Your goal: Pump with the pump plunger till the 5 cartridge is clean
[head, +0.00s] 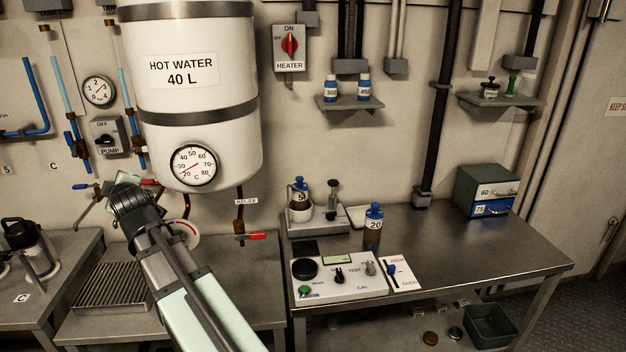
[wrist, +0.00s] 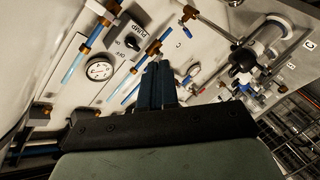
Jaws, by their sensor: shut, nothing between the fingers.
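The 5 cartridge (head: 299,194), a bottle with a blue cap, stands upright in a round holder on a small grey unit (head: 330,226) on the right bench. Its lower part looks brown; how clean it is inside is too small to tell. The likely pump plunger (head: 333,190), dark-topped and upright, stands just right of it on the same unit. My gripper (wrist: 160,82) is shut and empty in the wrist view. In the head view my arm reaches up to the left, below the tank and far left of the plunger; its fingertips are hard to make out there.
A 20 bottle (head: 373,226) stands near the plunger unit, behind the test panel (head: 338,278). The hot water tank (head: 193,120) hangs above my arm. A red-handled relief valve (head: 250,236) lies between my arm and the unit. The right bench's right half (head: 470,255) is mostly clear.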

